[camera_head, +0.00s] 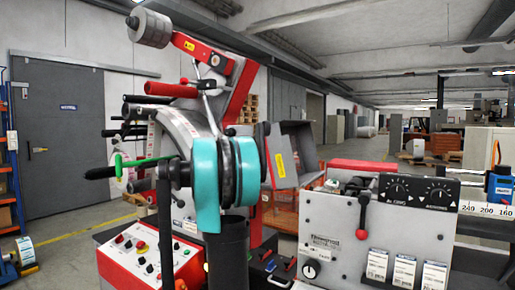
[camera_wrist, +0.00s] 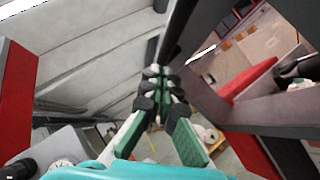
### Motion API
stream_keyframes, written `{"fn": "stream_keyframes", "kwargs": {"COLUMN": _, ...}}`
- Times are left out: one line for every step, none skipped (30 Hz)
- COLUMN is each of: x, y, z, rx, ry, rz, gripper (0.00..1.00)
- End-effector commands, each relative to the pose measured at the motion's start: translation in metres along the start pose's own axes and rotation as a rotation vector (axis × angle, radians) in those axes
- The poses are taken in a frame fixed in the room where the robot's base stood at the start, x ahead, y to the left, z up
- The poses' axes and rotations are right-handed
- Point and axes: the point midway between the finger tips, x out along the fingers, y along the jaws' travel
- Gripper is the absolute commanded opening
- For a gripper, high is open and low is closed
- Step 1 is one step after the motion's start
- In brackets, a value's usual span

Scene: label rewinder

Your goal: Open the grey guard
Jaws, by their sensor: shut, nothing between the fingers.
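The grey guard (camera_head: 302,142) is a boxy panel with a yellow label, right of the red upright in the head view. Part of it is hidden behind my teal and black arm. In the wrist view my gripper (camera_wrist: 160,75) is shut and empty, its green-padded fingers together. Dark grey bars (camera_wrist: 205,103) stand close to the right of the fingers; I cannot tell whether they belong to the guard, nor whether the fingers touch them. In the head view I cannot make out the fingertips.
A red and white button box (camera_head: 150,262) is at the lower left. A red arm with a roller (camera_head: 149,28) rises above. Open floor lies behind.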

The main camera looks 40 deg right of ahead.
Motion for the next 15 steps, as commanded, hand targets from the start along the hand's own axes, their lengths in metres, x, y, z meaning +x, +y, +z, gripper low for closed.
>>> {"fn": "stream_keyframes", "kwargs": {"x": 0.0009, "y": 0.0, "z": 0.0009, "rx": 0.0, "ry": 0.0, "rz": 0.0, "gripper": 0.0}}
{"fn": "stream_keyframes", "kwargs": {"x": 0.0012, "y": 0.0001, "z": 0.0011, "rx": 0.0, "ry": 0.0, "rz": 0.0, "gripper": 0.0}}
{"fn": "stream_keyframes", "kwargs": {"x": 0.0013, "y": 0.0001, "z": 0.0013, "rx": 0.0, "ry": 0.0, "rz": 0.0, "gripper": 0.0}}
{"fn": "stream_keyframes", "kwargs": {"x": 0.0013, "y": 0.0001, "z": 0.0013, "rx": 0.0, "ry": 0.0, "rz": 0.0, "gripper": 0.0}}
{"fn": "stream_keyframes", "kwargs": {"x": 0.0012, "y": 0.0001, "z": 0.0013, "rx": 0.0, "ry": 0.0, "rz": 0.0, "gripper": 0.0}}
{"fn": "stream_keyframes", "kwargs": {"x": 0.0012, "y": 0.0001, "z": 0.0012, "rx": 0.0, "ry": 0.0, "rz": 0.0, "gripper": 0.0}}
{"fn": "stream_keyframes", "kwargs": {"x": 0.0011, "y": 0.0001, "z": 0.0012, "rx": 0.0, "ry": 0.0, "rz": 0.0, "gripper": 0.0}}
{"fn": "stream_keyframes", "kwargs": {"x": 0.0011, "y": 0.0001, "z": 0.0012, "rx": 0.0, "ry": 0.0, "rz": 0.0, "gripper": 0.0}}
{"fn": "stream_keyframes", "kwargs": {"x": 0.0011, "y": 0.0001, "z": 0.0011, "rx": 0.0, "ry": 0.0, "rz": 0.0, "gripper": 0.0}}
{"fn": "stream_keyframes", "kwargs": {"x": 0.0011, "y": 0.0001, "z": 0.0012, "rx": 0.001, "ry": 0.0, "rz": 0.0, "gripper": 0.0}}
{"fn": "stream_keyframes", "kwargs": {"x": 0.0014, "y": 0.0002, "z": 0.0015, "rx": 0.002, "ry": 0.0, "rz": -0.001, "gripper": 0.0}}
{"fn": "stream_keyframes", "kwargs": {"x": 0.0024, "y": 0.0004, "z": 0.0025, "rx": 0.005, "ry": 0.0, "rz": -0.005, "gripper": 0.0}}
{"fn": "stream_keyframes", "kwargs": {"x": 0.0038, "y": 0.0005, "z": 0.0038, "rx": 0.011, "ry": 0.001, "rz": -0.011, "gripper": 0.0}}
{"fn": "stream_keyframes", "kwargs": {"x": 0.0058, "y": 0.0008, "z": 0.0056, "rx": 0.018, "ry": 0.001, "rz": -0.019, "gripper": 0.0}}
{"fn": "stream_keyframes", "kwargs": {"x": 0.0094, "y": 0.0019, "z": 0.009, "rx": 0.032, "ry": 0.0, "rz": -0.032, "gripper": 0.0}}
